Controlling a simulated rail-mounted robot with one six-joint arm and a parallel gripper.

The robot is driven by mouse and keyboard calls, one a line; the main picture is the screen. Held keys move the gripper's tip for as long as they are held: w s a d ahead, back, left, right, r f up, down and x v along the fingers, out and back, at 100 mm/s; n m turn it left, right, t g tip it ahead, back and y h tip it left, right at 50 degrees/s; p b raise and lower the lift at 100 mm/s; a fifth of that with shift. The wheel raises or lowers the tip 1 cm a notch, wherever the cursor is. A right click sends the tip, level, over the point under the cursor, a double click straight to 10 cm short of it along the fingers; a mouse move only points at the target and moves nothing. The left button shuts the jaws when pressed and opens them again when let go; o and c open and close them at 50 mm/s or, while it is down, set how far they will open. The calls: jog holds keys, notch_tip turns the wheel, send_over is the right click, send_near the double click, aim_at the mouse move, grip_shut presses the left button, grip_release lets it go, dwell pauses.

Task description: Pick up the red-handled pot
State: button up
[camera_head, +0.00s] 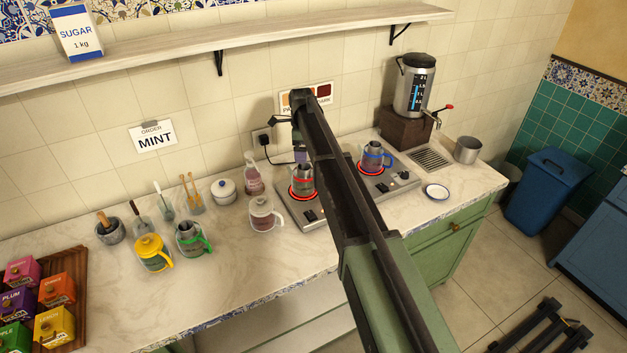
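The arm hides part of the pot's right side. The fingers are too small and covered to show whether they are open or shut, or whether they touch the pot.
A blue-handled pot (374,158) stands on the right glowing burner. Green-handled (190,238) and yellow (152,253) pots stand farther left. A shelf (220,42) runs above; the front counter is clear.

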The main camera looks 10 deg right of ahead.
aim_at(304, 173)
notch_tip(304, 173, down, 11)
jog(key=b, duration=1)
jog(key=shift+s+d+f+b, duration=0.1)
jog(key=shift+b, duration=0.3)
jog(key=shift+r, duration=0.25)
jog(key=c, duration=0.9)
